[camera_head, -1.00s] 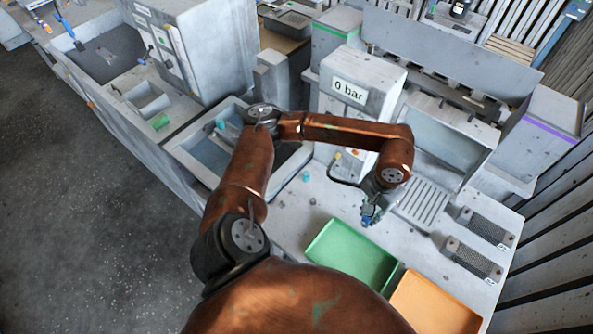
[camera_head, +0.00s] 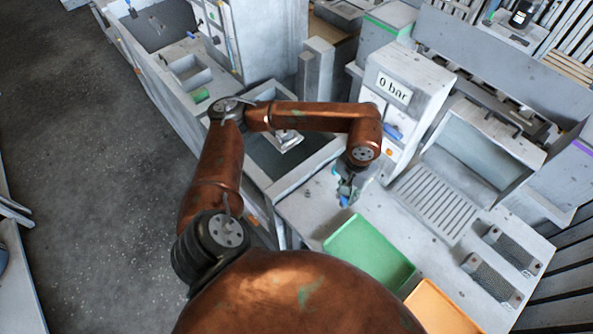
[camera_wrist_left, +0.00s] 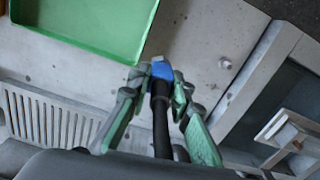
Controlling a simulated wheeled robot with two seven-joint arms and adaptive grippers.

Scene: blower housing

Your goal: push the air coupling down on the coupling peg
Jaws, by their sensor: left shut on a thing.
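The blue air coupling (camera_wrist_left: 162,70) on a black hose (camera_wrist_left: 161,125) sits between the green-grey fingers of my left gripper (camera_wrist_left: 160,82) in the left wrist view. The gripper is shut on it. In the head view my left gripper (camera_head: 346,190) hangs over the bench near the green tray's upper corner, with a blue tip showing below it. A small pale peg (camera_wrist_left: 225,62), likely the coupling peg, stands on the bench to the right of the coupling in the wrist view, apart from it. I cannot tell the coupling's height above the bench. My right gripper is not in view.
The green tray (camera_head: 358,231) and an orange tray (camera_head: 432,302) lie on the bench. A grey unit with a "0 bar" display (camera_head: 394,88) stands behind the gripper. A slotted grate (camera_head: 437,204) is to the right. A recessed basin (camera_head: 268,165) lies behind the forearm.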

